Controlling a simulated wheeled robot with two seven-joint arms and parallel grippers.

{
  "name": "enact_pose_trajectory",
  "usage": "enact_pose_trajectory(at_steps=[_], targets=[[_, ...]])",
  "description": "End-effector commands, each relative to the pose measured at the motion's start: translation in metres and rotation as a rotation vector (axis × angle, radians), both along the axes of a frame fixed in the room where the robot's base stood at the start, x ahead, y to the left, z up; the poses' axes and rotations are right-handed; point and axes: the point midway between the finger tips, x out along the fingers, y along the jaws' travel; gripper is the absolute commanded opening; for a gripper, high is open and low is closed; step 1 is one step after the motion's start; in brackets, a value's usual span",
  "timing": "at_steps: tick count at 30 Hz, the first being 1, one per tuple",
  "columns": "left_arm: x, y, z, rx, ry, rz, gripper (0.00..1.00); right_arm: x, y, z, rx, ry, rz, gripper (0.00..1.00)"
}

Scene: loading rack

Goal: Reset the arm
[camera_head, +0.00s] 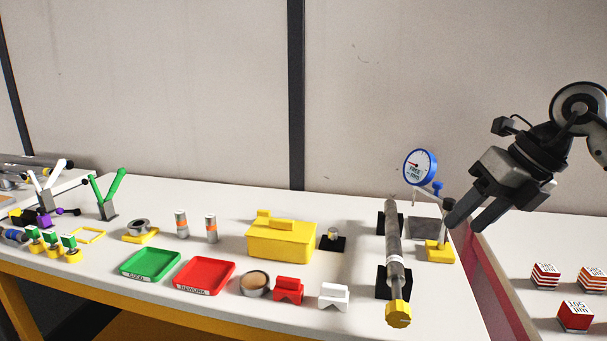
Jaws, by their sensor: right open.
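My right gripper (468,218) comes in from the right edge, with its fingers pointing down and to the left. It is open, with a gap between the two dark fingers and nothing held. In the picture its fingertips lie just right of the dial gauge stand (440,251); I cannot tell whether they touch it. My left gripper is not in view.
The blue dial gauge (420,167) stands beside a long grey shaft (393,245) with a yellow knob, on black supports. A yellow box (281,243), green tray (150,265) and red tray (205,275) sit left. Red-and-white blocks (575,316) lie right, beyond a red edge.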

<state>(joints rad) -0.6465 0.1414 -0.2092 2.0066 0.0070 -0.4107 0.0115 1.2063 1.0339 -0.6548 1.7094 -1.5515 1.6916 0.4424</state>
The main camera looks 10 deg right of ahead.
Motion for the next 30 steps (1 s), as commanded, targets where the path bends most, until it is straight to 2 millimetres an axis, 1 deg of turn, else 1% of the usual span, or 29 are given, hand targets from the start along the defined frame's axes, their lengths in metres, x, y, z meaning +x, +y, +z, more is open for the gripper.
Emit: enact_pose_trajectory(at_steps=[1, 2, 5, 6, 8, 9, 11, 12, 14, 15, 16, 17, 19, 20, 21, 23, 24, 26, 27, 29, 30], targets=[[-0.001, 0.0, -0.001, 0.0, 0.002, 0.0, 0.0, 0.0, 0.022, -0.015, 0.065, 0.015, 0.052, 0.46], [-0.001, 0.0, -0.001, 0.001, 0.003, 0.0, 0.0, 0.0, 0.036, -0.022, 0.111, 0.02, 0.082, 0.46], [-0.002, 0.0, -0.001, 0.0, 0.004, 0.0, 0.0, -0.006, 0.094, -0.048, 0.332, 0.052, 0.184, 0.46], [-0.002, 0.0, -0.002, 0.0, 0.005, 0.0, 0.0, -0.012, 0.122, -0.057, 0.459, 0.071, 0.217, 0.46], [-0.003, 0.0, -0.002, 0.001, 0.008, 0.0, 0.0, -0.022, 0.16, -0.067, 0.674, 0.103, 0.239, 0.46], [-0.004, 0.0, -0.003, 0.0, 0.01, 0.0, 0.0, -0.028, 0.18, -0.069, 0.816, 0.125, 0.232, 0.46], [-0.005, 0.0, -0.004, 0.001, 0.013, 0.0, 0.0, -0.034, 0.203, -0.071, 1.031, 0.163, 0.183, 0.46], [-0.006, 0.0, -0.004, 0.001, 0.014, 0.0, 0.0, -0.036, 0.213, -0.073, 1.171, 0.189, 0.129, 0.46], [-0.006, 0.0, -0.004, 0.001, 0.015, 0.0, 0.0, -0.036, 0.221, -0.077, 1.37, 0.231, 0.011, 0.46], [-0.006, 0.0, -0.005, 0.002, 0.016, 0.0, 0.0, -0.034, 0.221, -0.083, 1.493, 0.262, -0.09, 0.46], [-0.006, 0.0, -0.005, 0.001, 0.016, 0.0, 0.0, -0.032, 0.22, -0.089, 1.579, 0.286, -0.177, 0.46], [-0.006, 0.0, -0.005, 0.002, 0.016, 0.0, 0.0, -0.029, 0.216, -0.098, 1.657, 0.31, -0.272, 0.46], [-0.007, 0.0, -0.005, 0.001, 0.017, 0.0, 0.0, -0.025, 0.204, -0.126, 1.814, 0.37, -0.53, 0.46], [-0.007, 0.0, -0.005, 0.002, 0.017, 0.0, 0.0, -0.024, 0.197, -0.143, 1.866, 0.397, -0.653, 0.46], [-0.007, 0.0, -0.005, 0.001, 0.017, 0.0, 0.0, -0.026, 0.188, -0.168, 1.92, 0.435, -0.827, 0.46], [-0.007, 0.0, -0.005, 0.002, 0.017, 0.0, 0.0, -0.036, 0.174, -0.211, 1.967, 0.496, -1.102, 0.46], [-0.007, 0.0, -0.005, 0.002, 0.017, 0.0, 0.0, -0.045, 0.165, -0.238, 1.972, 0.532, -1.27, 0.46], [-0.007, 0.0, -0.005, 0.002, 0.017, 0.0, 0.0, -0.065, 0.156, -0.278, 1.956, 0.586, -1.504, 0.46], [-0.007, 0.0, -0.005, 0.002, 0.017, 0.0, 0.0, -0.08, 0.152, -0.301, 1.933, 0.623, -1.644, 0.46], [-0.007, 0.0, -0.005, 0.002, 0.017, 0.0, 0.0, -0.104, 0.147, -0.332, 1.885, 0.671, -1.832, 0.46], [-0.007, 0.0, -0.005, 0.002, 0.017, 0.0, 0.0, -0.119, 0.146, -0.349, 1.847, 0.7, -1.938, 0.46]])
